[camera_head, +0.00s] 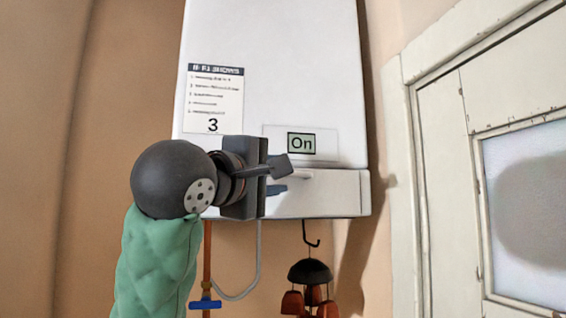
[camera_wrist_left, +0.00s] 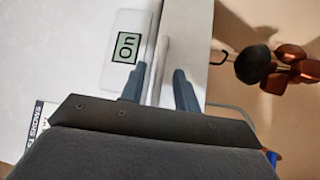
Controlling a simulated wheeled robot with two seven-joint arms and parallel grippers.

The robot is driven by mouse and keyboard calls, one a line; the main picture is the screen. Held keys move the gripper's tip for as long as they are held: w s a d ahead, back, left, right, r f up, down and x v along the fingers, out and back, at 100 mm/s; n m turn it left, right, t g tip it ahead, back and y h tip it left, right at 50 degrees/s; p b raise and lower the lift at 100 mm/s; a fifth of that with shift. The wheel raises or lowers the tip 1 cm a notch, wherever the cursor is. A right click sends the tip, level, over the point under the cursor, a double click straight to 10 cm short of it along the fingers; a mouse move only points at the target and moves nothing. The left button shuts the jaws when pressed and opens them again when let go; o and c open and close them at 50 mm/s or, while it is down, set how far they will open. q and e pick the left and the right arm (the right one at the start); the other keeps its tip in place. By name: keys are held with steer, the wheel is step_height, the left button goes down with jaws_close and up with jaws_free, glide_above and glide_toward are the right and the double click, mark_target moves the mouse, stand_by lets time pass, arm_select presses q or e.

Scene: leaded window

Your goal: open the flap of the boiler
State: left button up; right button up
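The white boiler (camera_head: 290,70) hangs on the wall. Its flap (camera_head: 335,195) is the strip along the bottom, and it looks closed. In the left wrist view the flap (camera_wrist_left: 190,50) runs up the picture, with a thin raised handle-like edge (camera_wrist_left: 164,58) beside the seam. My left gripper (camera_head: 281,178) is in front of the boiler's lower part, at the seam above the flap. In the wrist view its two fingers (camera_wrist_left: 160,72) are apart, one on each side of that edge. I cannot tell whether they touch it. My right gripper is not in view.
An "On" display (camera_head: 301,143) sits just above the flap. A paper label (camera_head: 213,98) is at the left. A wind chime (camera_head: 310,275) hangs below the boiler near a pipe with a blue valve (camera_head: 205,304). A white-framed window (camera_head: 525,210) stands at the right.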

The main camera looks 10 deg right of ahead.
arm_select(q)
steer(key=shift+p+x, duration=0.45)
steer(key=shift+x, duration=0.55)
steer(key=shift+w+d, duration=0.1)
jaws_close()
